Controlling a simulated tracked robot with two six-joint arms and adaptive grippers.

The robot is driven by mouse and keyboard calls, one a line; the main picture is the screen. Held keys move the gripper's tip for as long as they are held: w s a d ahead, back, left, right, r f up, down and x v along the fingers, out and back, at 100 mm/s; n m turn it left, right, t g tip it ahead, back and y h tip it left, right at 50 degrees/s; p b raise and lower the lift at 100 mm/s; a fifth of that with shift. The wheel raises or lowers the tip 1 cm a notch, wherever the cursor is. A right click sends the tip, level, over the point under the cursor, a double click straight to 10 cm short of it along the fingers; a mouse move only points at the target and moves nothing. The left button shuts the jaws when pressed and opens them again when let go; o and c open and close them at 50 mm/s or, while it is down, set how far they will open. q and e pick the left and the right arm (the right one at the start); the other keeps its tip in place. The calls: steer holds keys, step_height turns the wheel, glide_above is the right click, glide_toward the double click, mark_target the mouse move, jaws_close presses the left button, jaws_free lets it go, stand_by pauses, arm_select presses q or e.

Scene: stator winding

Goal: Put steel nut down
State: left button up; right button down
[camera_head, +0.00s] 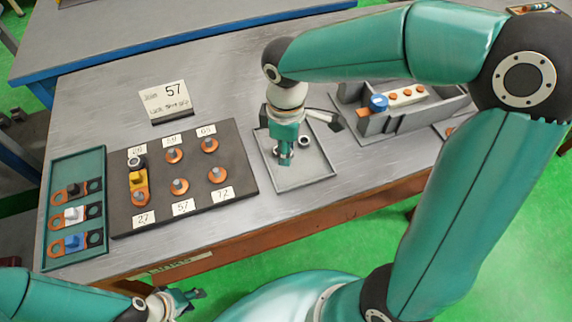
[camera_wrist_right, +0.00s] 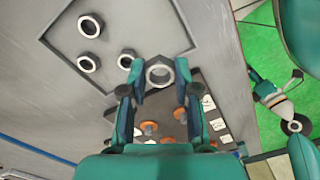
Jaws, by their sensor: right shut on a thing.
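My right gripper (camera_head: 285,160) points down over the grey tray (camera_head: 318,181) in the middle of the table. In the right wrist view its fingers (camera_wrist_right: 160,92) are shut on a steel nut (camera_wrist_right: 160,72), held at the fingertips. Loose nuts (camera_wrist_right: 90,25) lie on the tray beyond it; one nut (camera_head: 304,141) shows beside the gripper in the head view. The held nut is hidden in the head view. My left gripper (camera_head: 187,298) is at the lower left, off the table front edge, its fingers apart and empty.
A green tray (camera_head: 72,168) holds lugs. A card reading 57 (camera_head: 170,99) stands behind. A grey fixture (camera_head: 375,125) stands right.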

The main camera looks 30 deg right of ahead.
mark_target(286, 173)
steer(key=shift+f, duration=3.55)
steer(key=shift+s, duration=0.1)
steer(key=c, duration=1.1)
jaws_free()
steer(key=shift+f, duration=0.1)
steer(key=shift+c, duration=0.2)
step_height(286, 173, up, 12)
